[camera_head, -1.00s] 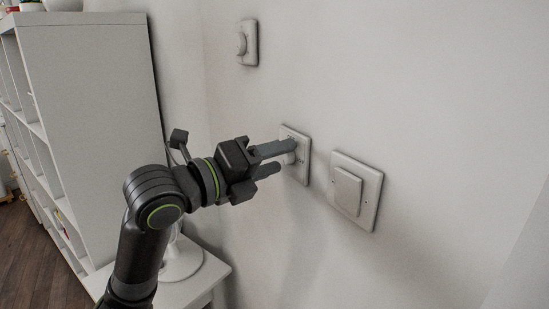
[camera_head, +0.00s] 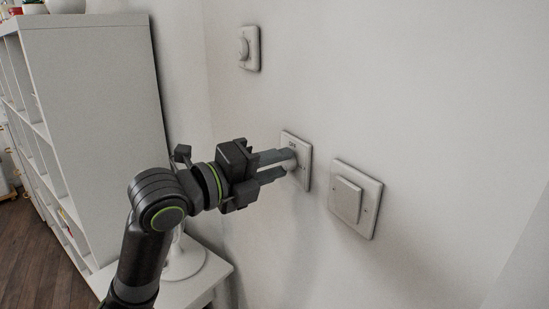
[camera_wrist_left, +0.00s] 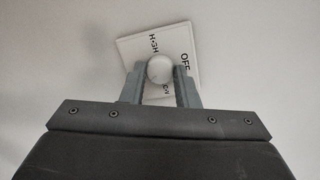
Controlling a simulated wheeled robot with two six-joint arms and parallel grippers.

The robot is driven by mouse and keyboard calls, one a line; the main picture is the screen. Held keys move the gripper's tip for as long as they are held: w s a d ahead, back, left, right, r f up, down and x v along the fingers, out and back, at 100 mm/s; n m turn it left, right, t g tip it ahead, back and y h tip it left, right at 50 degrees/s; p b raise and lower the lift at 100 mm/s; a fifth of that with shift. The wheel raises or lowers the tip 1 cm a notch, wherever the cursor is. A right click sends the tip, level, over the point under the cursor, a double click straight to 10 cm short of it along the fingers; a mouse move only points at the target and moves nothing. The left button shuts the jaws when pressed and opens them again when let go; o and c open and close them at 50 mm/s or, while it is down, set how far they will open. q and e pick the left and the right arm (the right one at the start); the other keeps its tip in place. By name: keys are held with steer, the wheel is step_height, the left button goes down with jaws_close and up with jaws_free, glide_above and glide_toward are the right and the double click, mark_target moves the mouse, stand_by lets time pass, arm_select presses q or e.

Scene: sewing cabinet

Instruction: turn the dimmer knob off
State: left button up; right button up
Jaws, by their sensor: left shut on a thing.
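The dimmer knob (camera_wrist_left: 159,68) is round and white, on a square white plate (camera_head: 304,152) on the wall. The plate carries the printed words OFF and HIGH, best seen in the left wrist view; a third label is partly hidden by a finger. My left gripper (camera_head: 287,165) reaches the plate from the left and is shut on the knob, one finger on each side of it. In the head view the fingers mostly hide the knob. My right gripper is not in view.
A white rocker switch (camera_head: 355,198) is on the wall close to the right of the dimmer plate. A white shelf unit (camera_head: 95,110) and a small white table (camera_head: 205,278) stand at the left.

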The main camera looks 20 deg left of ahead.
arm_select(q)
steer(key=shift+w+a+f+n+g+h+p, duration=0.1)
steer(key=shift+n+g+h+p, duration=0.45)
steer(key=shift+n+p, duration=3.05)
steer(key=shift+w+a+r+n+g+h+p, duration=0.1)
steer(key=shift+n+g+h+p, duration=0.4)
steer(key=shift+n+p, duration=3.05)
steer(key=shift+f+n+g+h+p, duration=0.1)
steer(key=shift+n+g+h+p, duration=0.8)
steer(key=shift+n, duration=4.95)
steer(key=shift+t+y+p, duration=0.35)
steer(key=shift+t+p, duration=0.05)
steer(key=shift+t, duration=0.15)
steer(key=o, duration=1)
steer(key=shift+c, duration=0.2)
